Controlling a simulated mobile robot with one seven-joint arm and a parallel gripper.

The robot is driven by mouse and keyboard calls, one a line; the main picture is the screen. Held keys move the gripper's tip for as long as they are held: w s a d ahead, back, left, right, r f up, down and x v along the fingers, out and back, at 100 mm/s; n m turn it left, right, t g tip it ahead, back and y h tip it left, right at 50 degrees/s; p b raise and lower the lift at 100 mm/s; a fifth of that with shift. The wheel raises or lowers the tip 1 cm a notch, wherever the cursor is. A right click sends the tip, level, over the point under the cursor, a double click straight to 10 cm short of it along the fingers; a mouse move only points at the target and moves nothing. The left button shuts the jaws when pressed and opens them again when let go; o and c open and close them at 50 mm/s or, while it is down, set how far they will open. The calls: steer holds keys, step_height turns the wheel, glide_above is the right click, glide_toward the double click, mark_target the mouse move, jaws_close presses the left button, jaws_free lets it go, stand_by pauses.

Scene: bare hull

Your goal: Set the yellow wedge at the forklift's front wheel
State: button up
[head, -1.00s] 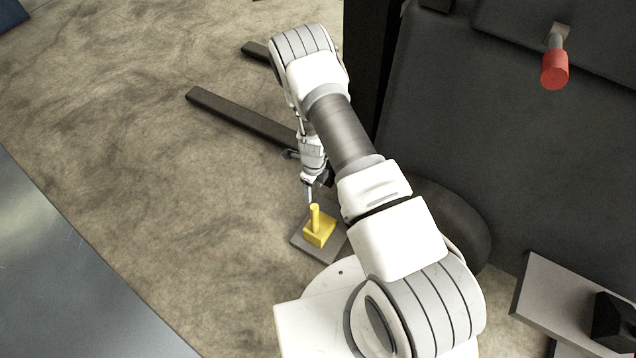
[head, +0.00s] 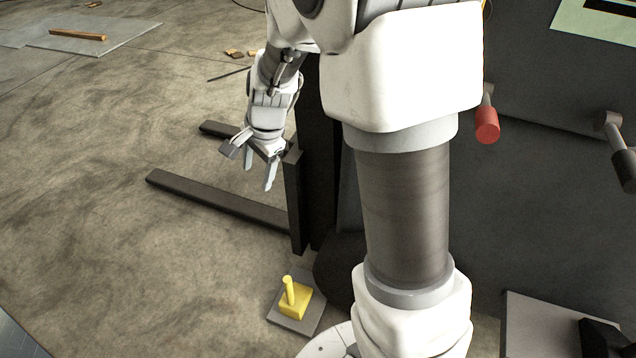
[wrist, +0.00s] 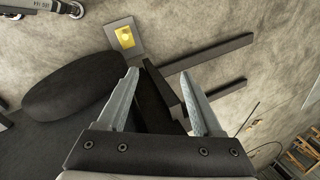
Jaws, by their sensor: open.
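The yellow wedge (head: 296,302), with an upright handle, rests on a flat grey plate (head: 305,327) on the floor. It also shows from above in the wrist view (wrist: 125,37). The forklift's dark front wheel (head: 334,272) stands just right of the plate in the head view. In the wrist view the wheel (wrist: 65,85) is apart from the wedge, with a gap between them. My gripper (head: 259,176) is open and empty, in the air near the forklift's mast and forks, well away from the wedge. My arm covers part of the forklift.
Two dark forks (head: 215,200) lie low over the floor, left of the upright mast (head: 296,205). Red (head: 487,125) and black knobs stick out from the forklift's side. Wooden pieces (head: 77,34) lie at the back.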

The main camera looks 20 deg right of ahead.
steer(key=s+d+r+n+t+h, duration=0.1)
steer(key=s+d+r+n, duration=0.1)
steer(key=s+r+n, duration=0.4)
steer(key=s+d+r+n+t+h, duration=0.1)
steer(key=s+r+n, duration=0.6)
steer(key=s, duration=0.9)
step_height(320, 180, up, 2)
steer(key=shift+s+d+r+t, duration=0.2)
steer(key=shift+d+t, duration=0.2)
steer(key=shift+d, duration=0.15)
steer(key=shift+r, duration=0.1)
